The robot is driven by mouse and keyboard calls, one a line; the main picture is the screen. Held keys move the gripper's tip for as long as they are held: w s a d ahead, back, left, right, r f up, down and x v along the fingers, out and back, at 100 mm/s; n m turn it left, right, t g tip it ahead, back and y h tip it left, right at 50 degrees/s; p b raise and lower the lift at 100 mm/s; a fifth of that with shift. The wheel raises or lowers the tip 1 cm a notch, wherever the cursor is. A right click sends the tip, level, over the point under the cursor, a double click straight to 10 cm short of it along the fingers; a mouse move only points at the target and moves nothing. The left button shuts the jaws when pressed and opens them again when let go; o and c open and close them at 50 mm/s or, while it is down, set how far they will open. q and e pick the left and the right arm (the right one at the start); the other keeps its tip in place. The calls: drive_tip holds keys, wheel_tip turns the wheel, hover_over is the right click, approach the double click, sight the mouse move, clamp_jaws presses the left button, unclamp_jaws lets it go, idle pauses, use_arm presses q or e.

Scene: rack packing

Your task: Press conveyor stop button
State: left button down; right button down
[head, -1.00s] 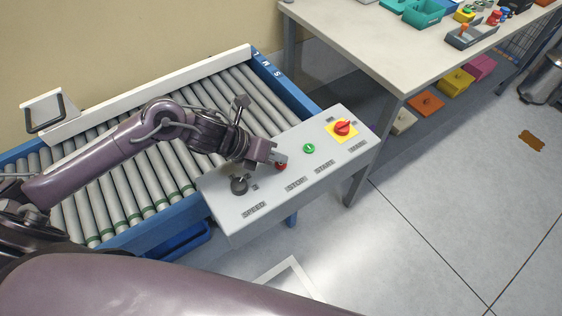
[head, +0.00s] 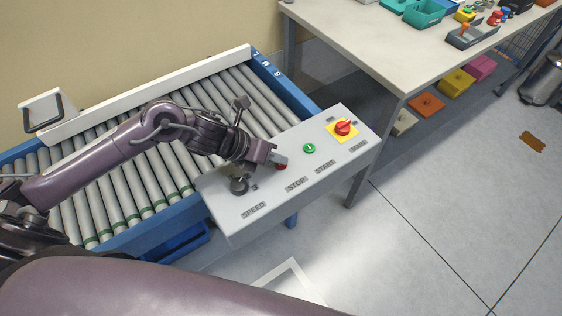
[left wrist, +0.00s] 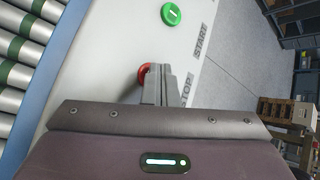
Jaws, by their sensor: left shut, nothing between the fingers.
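The grey control panel (head: 240,215) stands at the front edge of the roller conveyor (head: 95,205). Its red stop button (head: 281,167), above the STOP label, is partly covered by my left gripper (head: 280,159). The gripper is shut and empty, with its fingertips at the button. In the left wrist view the red button (left wrist: 144,75) shows just left of the closed fingers (left wrist: 160,85). I cannot tell whether the fingertips touch or press it. My right gripper is not in view.
The panel also has a dark speed knob (head: 239,185), a green start button (head: 309,148) and a red rotary switch on a yellow plate (head: 343,128). A workbench (head: 375,45) with bins stands behind at right. The floor at right is mostly clear.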

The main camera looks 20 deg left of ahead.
sight(276, 166)
use_arm(q)
drive_tip(key=shift+r+p, duration=0.45)
drive_tip(key=shift+r, duration=0.3)
drive_tip(key=shift+r, duration=0.1)
wheel_tip(276, 166, up, 5)
drive_tip(key=p, duration=0.3)
idle(0.9)
